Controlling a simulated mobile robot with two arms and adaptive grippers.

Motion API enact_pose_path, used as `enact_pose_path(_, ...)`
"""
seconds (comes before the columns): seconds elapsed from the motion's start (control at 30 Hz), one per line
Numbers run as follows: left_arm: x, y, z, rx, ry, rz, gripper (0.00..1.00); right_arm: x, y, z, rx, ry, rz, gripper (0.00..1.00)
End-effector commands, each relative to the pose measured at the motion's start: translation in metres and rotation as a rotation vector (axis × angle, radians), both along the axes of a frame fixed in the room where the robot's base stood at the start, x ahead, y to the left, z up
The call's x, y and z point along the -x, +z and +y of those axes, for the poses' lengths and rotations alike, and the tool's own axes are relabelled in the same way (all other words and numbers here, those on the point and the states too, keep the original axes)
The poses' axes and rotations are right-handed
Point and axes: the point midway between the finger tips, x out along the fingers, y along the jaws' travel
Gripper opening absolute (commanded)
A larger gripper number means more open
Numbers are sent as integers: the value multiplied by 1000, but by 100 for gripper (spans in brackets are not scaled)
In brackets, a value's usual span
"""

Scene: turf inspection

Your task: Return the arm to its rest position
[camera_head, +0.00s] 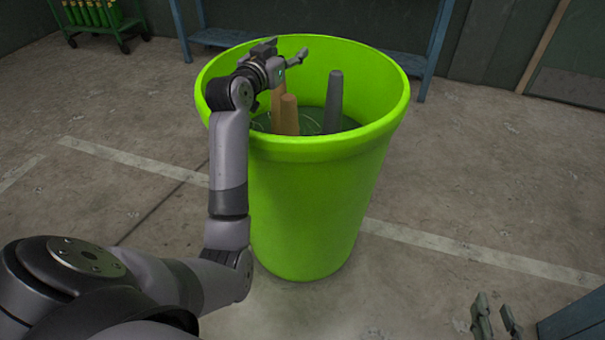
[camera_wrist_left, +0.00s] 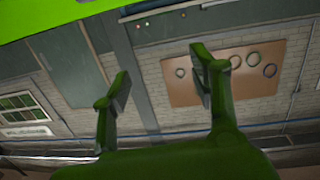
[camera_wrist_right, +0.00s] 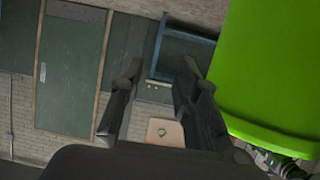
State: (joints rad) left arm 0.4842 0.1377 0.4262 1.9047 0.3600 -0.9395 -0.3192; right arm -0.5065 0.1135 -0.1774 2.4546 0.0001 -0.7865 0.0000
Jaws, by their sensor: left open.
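My left arm reaches up from the lower left in the head view, and my left gripper (camera_head: 287,53) is over the far left part of a bright green bin's (camera_head: 318,210) opening. In the left wrist view my left gripper (camera_wrist_left: 162,80) is open, with nothing between its fingers. My right gripper (camera_head: 496,318) is low at the bottom right of the head view, away from the bin. In the right wrist view the right gripper (camera_wrist_right: 160,72) has its fingers apart and empty. The bin's side (camera_wrist_right: 275,65) fills the right of that view.
Tan pieces (camera_head: 288,115) and a grey tapered piece (camera_head: 334,98) stand inside the bin. A blue-framed bench (camera_head: 405,62) is behind it. A green cart (camera_head: 98,28) stands at the back left. A blue object (camera_head: 575,318) is at the lower right.

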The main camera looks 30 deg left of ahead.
Motion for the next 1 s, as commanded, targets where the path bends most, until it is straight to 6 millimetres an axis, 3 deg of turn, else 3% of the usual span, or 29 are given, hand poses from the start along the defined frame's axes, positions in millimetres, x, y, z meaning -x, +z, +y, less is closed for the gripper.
enact_pose_path(0.23, 25, 1, -4, 0, 0, 1, 55, 0, 0, 0, 0, 0, 0, 30)
enact_pose_path(0.77, 27, 6, -4, 0, 0, 0, 55, 0, -5, -1, 5, -1, 20, 30)
enact_pose_path(0.87, 27, 22, -4, 0, 0, -1, 55, 3, -29, -3, 26, -5, 115, 30)
enact_pose_path(1.0, 27, 49, -4, 0, 0, 0, 55, 23, -89, -12, 74, -16, 333, 30)
